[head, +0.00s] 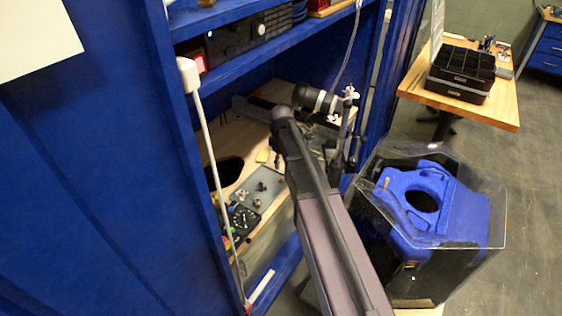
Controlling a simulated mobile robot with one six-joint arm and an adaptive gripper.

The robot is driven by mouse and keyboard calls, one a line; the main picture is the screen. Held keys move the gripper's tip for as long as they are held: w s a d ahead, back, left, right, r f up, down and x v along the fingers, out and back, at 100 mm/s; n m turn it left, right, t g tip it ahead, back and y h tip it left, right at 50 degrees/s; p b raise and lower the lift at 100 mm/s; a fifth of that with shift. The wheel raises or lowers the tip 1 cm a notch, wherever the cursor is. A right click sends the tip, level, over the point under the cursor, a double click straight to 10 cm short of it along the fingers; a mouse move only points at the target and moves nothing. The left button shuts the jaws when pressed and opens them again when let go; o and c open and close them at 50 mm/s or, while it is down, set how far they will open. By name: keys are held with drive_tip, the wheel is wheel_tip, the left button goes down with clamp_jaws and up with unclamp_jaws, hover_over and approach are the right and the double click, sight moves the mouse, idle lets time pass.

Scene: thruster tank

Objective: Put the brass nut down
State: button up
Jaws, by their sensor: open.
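My gripper (347,150) is at the far end of my dark arm, in front of the blue cabinet's right side. Its slim fingers look apart, but they are small and partly hidden by my arm links. I cannot make out a brass nut between them. A grey plate (255,202) on the cabinet's wooden lower shelf (225,138) carries several small metal parts (262,186) and a round black dial (241,217). The parts are too small to tell whether one is the brass nut. My gripper is apart from them, to their right.
A blue housing (425,200) with a round opening stands in a clear-walled box (490,225) at right. A wooden bench (485,115) behind it holds a black compartment tray (462,72). A white rod (207,140) stands before the cabinet (95,150). Electronics (245,38) fill the upper shelf.

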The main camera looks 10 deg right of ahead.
drive_tip(key=shift+r+p, duration=1.95)
drive_tip(key=shift+r, duration=0.3)
drive_tip(key=shift+s, duration=0.1)
drive_tip(key=s+m, duration=0.9)
drive_tip(key=s, duration=1.1)
drive_tip(key=shift+a, duration=0.25)
wheel_tip(320, 180, up, 4)
drive_tip(key=p, duration=0.3)
drive_tip(key=shift+f+p, duration=0.2)
drive_tip(key=shift+p, duration=0.1)
